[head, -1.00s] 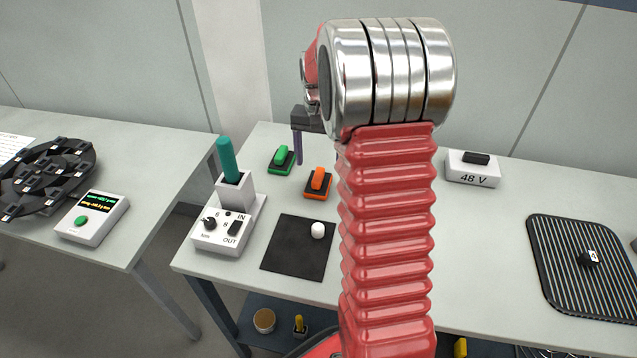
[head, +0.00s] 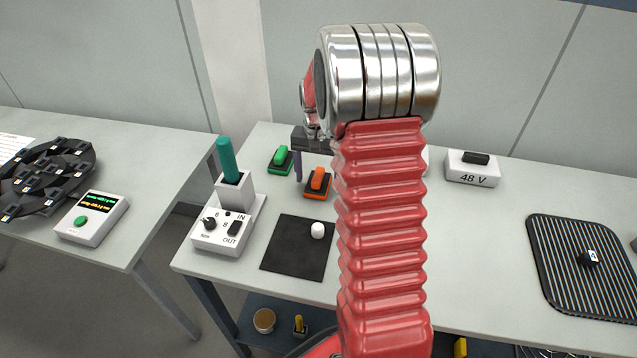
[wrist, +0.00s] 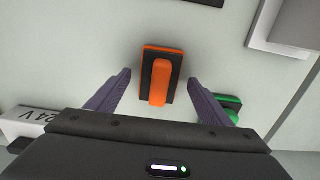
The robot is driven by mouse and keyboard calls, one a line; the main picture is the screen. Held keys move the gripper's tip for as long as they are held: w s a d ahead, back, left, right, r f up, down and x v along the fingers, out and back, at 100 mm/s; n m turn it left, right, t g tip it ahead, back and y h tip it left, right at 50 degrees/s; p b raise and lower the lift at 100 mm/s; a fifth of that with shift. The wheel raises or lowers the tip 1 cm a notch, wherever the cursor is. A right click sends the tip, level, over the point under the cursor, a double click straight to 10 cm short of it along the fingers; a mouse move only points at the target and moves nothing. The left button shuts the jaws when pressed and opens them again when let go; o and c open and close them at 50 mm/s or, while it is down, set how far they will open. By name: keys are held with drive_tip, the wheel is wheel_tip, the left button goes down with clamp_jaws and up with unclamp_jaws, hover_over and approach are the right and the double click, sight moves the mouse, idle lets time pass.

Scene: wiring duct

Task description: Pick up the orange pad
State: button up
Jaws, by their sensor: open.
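The orange pad (head: 318,182) lies on the table, an orange base with a black layer and an orange grip bar on top. In the wrist view the orange pad (wrist: 160,76) sits ahead of and between the two purple fingers. My gripper (wrist: 160,88) is open and empty, with a finger on each side of the pad and a gap to it.
A green pad (head: 281,160) lies close by on the left; it shows beside the right finger in the wrist view (wrist: 228,105).

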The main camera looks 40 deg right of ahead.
sight(318, 174)
idle(0.5)
drive_tip(key=c, duration=1.1)
drive_tip(key=shift+r, duration=0.1)
drive_tip(key=shift+c, duration=0.2)
wheel_tip(318, 174, up, 10)
drive_tip(key=shift+f, duration=0.1)
